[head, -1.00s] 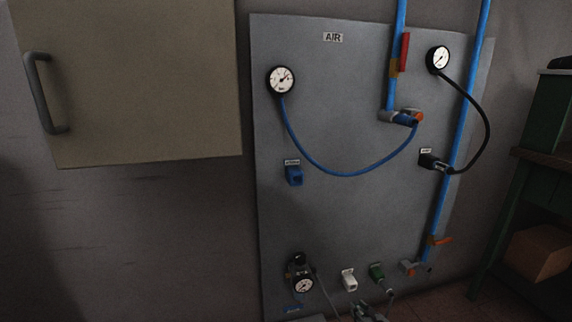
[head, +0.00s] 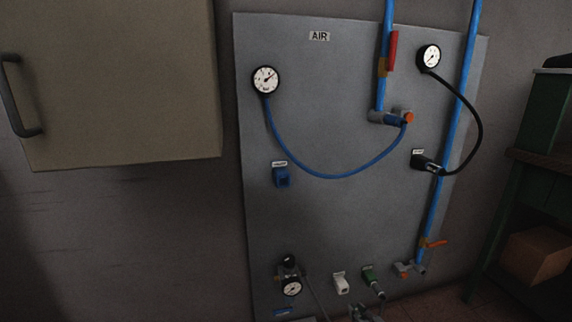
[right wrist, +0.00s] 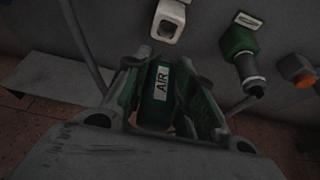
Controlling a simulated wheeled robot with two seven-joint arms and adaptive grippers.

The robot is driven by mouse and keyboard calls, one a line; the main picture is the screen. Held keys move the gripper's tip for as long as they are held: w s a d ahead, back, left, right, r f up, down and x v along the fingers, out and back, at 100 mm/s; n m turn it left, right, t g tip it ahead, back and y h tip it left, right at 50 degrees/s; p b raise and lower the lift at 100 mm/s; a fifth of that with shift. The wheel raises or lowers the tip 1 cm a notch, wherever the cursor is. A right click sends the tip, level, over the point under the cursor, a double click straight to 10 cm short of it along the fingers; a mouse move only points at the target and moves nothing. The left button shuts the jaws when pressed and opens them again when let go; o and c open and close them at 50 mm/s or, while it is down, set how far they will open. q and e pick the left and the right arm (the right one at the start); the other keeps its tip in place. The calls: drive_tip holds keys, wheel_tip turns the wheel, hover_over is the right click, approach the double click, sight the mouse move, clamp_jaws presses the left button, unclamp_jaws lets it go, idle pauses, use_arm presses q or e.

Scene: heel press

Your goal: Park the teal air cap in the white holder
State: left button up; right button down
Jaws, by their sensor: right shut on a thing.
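The teal air cap (right wrist: 157,92) is a dark teal cylinder with a white AIR label, seen in the right wrist view. My right gripper (right wrist: 158,72) is shut on it, one finger on each side. The white holder (head: 341,285) is fixed low on the grey panel and is empty. It also shows in the right wrist view (right wrist: 168,20), just beyond the cap, with a gap between them. In the head view my right gripper (head: 362,313) is cut off at the bottom edge, below and right of the white holder. My left gripper is out of view.
A green holder (head: 370,275) with a grey connector is right of the white one. A black regulator with a gauge (head: 291,287) is left of it, with a thin hose hanging close by. An orange-handled valve (head: 408,269) is farther right.

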sight(354, 305)
drive_tip(key=shift+w, duration=0.1)
idle(0.4)
drive_tip(key=shift+w, duration=0.3)
drive_tip(key=shift+w+a, duration=0.15)
drive_tip(key=shift+w, duration=0.35)
drive_tip(key=shift+w+a, duration=0.15)
drive_tip(key=shift+w, duration=0.1)
drive_tip(key=shift+w, duration=0.45)
drive_tip(key=shift+w+r, duration=0.1)
drive_tip(key=shift+w, duration=0.1)
drive_tip(key=shift+w+a, duration=0.1)
drive_tip(key=shift+w, duration=0.1)
drive_tip(key=shift+w+a, duration=0.15)
drive_tip(key=shift+w, duration=0.15)
